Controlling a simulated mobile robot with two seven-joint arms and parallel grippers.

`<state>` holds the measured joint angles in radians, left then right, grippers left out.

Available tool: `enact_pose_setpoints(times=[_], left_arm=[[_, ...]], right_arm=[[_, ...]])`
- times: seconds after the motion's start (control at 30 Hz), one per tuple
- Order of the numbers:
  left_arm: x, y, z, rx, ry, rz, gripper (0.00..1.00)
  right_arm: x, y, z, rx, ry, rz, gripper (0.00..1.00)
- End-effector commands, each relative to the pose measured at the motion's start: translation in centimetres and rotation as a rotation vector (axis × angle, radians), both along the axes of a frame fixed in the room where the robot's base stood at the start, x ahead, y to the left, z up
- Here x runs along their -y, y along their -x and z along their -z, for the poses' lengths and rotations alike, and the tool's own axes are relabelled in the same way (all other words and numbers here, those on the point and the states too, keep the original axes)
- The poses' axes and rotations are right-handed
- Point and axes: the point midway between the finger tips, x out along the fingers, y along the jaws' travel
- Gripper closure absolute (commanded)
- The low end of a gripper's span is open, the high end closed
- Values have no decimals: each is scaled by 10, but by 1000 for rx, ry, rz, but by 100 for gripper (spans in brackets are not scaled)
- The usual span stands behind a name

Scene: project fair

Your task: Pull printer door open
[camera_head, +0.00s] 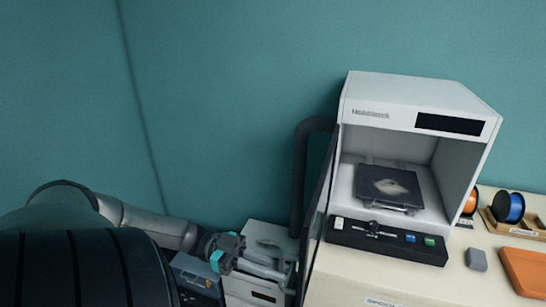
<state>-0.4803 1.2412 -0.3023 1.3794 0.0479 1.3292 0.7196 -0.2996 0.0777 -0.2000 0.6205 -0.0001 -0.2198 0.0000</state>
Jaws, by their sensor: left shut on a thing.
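The white printer (418,98) stands on the cream counter at the right, its front open to view. A build plate (390,188) with a pale flat piece on it shows inside. The printer door (321,205), a dark thin panel, stands swung out from the printer's left side and is seen nearly edge-on. My left gripper (281,270) reaches in from the left and is shut at the door's outer edge. The handle there is too small and covered to make out clearly. My right gripper is not in view.
A dark hose (299,170) curves behind the door. A white box-like unit (265,233) stands below my left gripper. Orange and blue spools (508,207), a grey block (477,259) and an orange tray (526,270) are on the counter at the right.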

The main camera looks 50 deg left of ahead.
Motion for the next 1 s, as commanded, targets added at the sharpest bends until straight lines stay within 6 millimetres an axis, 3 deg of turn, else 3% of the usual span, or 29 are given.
enact_pose_setpoints(times=[0.23,0.27,0.5,0.8,1.0], left_arm=[[-2,-2,0,0,-6,-7,100],[-2,-2,0,0,-6,-7,84],[-1,-2,0,1,-4,-5,57],[-3,0,0,1,-3,-4,56],[-26,12,1,-2,-8,-5,56]], right_arm=[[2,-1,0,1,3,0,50],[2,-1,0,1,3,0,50],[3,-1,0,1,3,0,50],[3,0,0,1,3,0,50],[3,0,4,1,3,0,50]])
